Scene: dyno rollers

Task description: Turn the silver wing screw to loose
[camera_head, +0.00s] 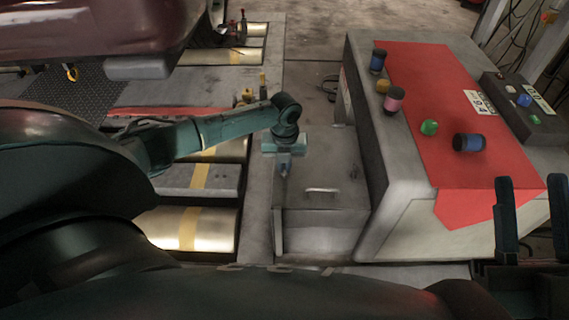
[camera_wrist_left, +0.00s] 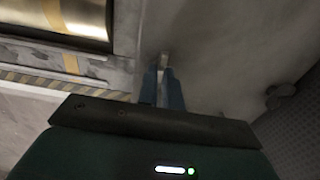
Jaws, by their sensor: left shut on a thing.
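The silver wing screw (camera_wrist_left: 164,61) shows in the left wrist view as a small pale metal piece at the tips of my left gripper's fingers. My left gripper (camera_wrist_left: 163,84) is shut on it, pointing at a grey metal surface. In the head view my left gripper (camera_head: 284,172) reaches down at the left edge of a grey metal box (camera_head: 325,232), and the screw cannot be made out there. How far the screw is turned cannot be seen. My right gripper (camera_head: 532,215) is at the lower right, its two dark fingers wide apart and empty.
Metal rollers (camera_head: 190,228) with yellow bands lie left of the box. A dark red car body (camera_head: 90,35) hangs over the upper left.

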